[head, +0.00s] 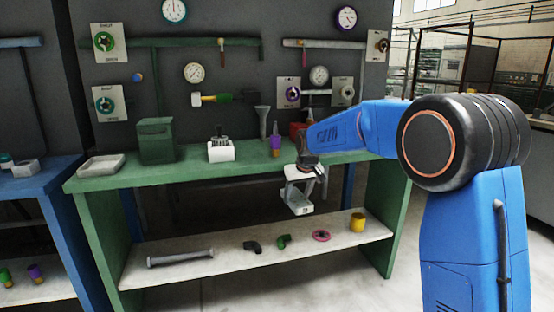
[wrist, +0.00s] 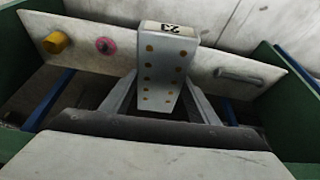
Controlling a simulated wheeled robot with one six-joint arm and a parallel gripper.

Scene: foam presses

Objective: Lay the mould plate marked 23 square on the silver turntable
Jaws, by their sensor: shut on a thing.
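The mould plate (wrist: 160,68) is a pale grey block with rows of orange dots and a label on its end that appears to read 23, seen turned round. My gripper (wrist: 158,92) is shut on it, one finger along each side. In the head view my gripper (head: 301,184) hangs in front of the green bench, with the plate (head: 300,209) below it, in the air above the lower shelf. I cannot make out the silver turntable in either view.
The green bench top (head: 190,174) carries a pale tray (head: 101,165), a green bin (head: 156,140) and a white block with pegs (head: 221,150). The lower shelf (head: 215,262) holds a grey bar (head: 180,258), a pink ring (head: 321,236) and a yellow cup (head: 357,222). Gauges and valves line the wall.

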